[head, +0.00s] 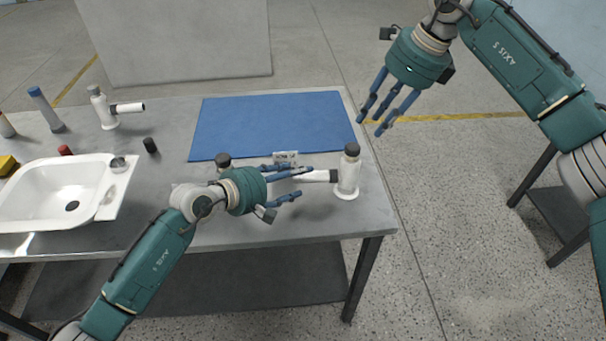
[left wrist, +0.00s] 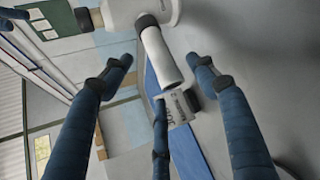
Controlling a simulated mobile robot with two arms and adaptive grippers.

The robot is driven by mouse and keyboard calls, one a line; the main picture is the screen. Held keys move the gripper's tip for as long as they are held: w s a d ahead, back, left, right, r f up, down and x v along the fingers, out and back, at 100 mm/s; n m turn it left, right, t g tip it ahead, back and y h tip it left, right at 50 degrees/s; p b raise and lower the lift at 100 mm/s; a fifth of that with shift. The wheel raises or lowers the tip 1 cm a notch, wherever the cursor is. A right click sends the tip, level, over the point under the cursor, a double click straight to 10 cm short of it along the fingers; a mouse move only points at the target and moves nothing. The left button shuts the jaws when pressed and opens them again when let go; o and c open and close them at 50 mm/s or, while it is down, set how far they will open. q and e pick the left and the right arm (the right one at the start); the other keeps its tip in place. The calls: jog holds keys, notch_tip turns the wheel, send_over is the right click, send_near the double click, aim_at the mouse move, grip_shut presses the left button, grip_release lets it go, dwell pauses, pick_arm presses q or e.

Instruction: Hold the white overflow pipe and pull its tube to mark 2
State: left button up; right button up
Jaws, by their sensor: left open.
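A white overflow pipe (head: 348,176) with a dark cap stands upright near the table's right edge. Its white side tube (head: 320,176) points left, toward my left gripper. My left gripper (head: 302,182) is open, its fingers reaching toward the tube. In the left wrist view the tube (left wrist: 160,58) lies between the spread fingers of my left gripper (left wrist: 160,75), with no clear contact, and the pipe body (left wrist: 122,12) is beyond it. I cannot read any marks on the tube. My right gripper (head: 375,112) is open and empty, off the table's right side.
A similar white pipe (head: 105,112) stands at the back left. A white basin (head: 30,180) is at left. A blue mat (head: 270,125) covers the back right. A small label block (head: 285,157) and a dark-capped item (head: 223,160) sit close to my left gripper.

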aim_at(300, 177)
pick_arm(q)
jog(key=shift+x, duration=2.45)
jog(key=c, duration=1.4)
pick_arm(e)
jog(key=o, duration=0.4)
pick_arm(q)
jog(key=shift+f, duration=0.1)
pick_arm(e)
jog(key=shift+s+a+r+m+h, duration=0.1)
jog(key=shift+s+a+m+h, duration=0.15)
jog(key=shift+m, duration=0.35)
jog(key=shift+s+a+r+m+h, duration=0.15)
jog(key=shift+s+m, duration=0.2)
jog(key=shift+m, duration=0.25)
pick_arm(q)
jog(key=shift+s, duration=0.1)
jog(key=shift+a+f, duration=0.1)
pick_arm(e)
jog(key=a+f+m+t, duration=0.1)
jog(key=f+m, duration=0.1)
jog(key=f, duration=0.1)
jog(key=w+f+m+h, duration=0.1)
jog(key=f+m, duration=0.1)
jog(key=f, duration=0.1)
jog(key=w+a+f+m+t, duration=0.1)
jog(key=f+m, duration=0.1)
jog(key=f, duration=0.1)
jog(key=shift+w+a+f+t, duration=0.1)
jog(key=shift+a+f+t, duration=0.15)
jog(key=shift+a+t, duration=0.05)
